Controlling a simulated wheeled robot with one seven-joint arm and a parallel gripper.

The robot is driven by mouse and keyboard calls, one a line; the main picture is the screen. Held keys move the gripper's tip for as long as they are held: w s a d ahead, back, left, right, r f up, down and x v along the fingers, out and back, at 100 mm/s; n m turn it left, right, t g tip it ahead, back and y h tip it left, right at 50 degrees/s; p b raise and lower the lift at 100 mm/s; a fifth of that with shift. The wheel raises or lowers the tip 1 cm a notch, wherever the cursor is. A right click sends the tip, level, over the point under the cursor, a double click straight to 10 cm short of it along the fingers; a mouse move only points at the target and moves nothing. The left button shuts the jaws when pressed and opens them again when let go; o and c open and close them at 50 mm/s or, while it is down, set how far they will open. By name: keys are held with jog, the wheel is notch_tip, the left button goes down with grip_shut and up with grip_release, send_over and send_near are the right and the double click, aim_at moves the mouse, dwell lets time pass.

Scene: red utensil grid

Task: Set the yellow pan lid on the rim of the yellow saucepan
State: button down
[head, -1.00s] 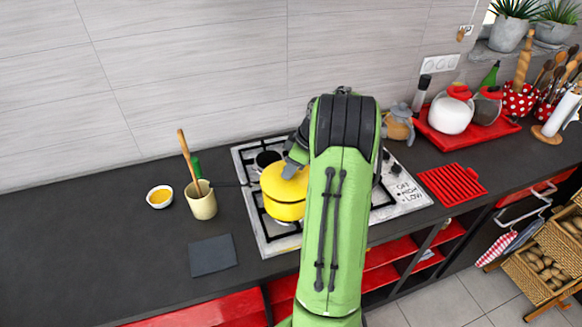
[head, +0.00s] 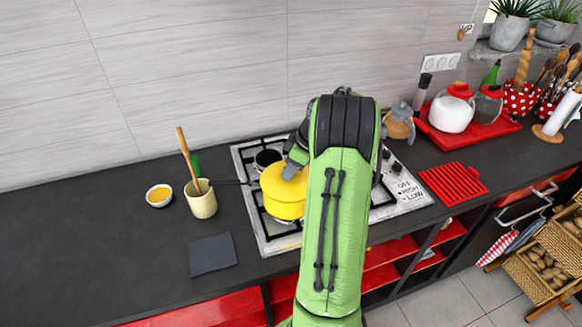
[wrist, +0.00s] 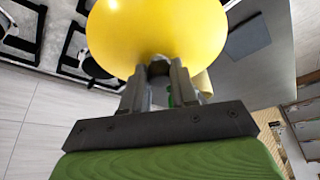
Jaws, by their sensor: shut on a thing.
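The yellow pan lid (head: 283,180) is at the yellow saucepan (head: 285,210) on the stove, and its dome covers the top of the pan. In the wrist view the lid (wrist: 157,32) fills the top middle. My gripper (wrist: 158,72) is shut on the knob of the lid, which shows dark between the two fingers. In the head view my gripper (head: 293,168) is partly hidden by my green arm. From above, I cannot tell whether the lid touches the rim all round.
A cream crock (head: 201,199) with a wooden utensil stands left of the stove (head: 262,235), near a small bowl (head: 159,195). A dark square mat (head: 212,255) lies in front. A red grid (head: 453,181) lies right of the stove. The left counter is largely clear.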

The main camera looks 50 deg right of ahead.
jog(key=shift+f+b, duration=0.3)
jog(key=shift+f, duration=0.1)
jog(key=c, duration=0.8)
grip_release()
jog(key=p+v, duration=0.4)
jog(key=v, duration=1.1)
jog(key=shift+s+d+r, duration=0.1)
jog(key=shift+r, duration=0.3)
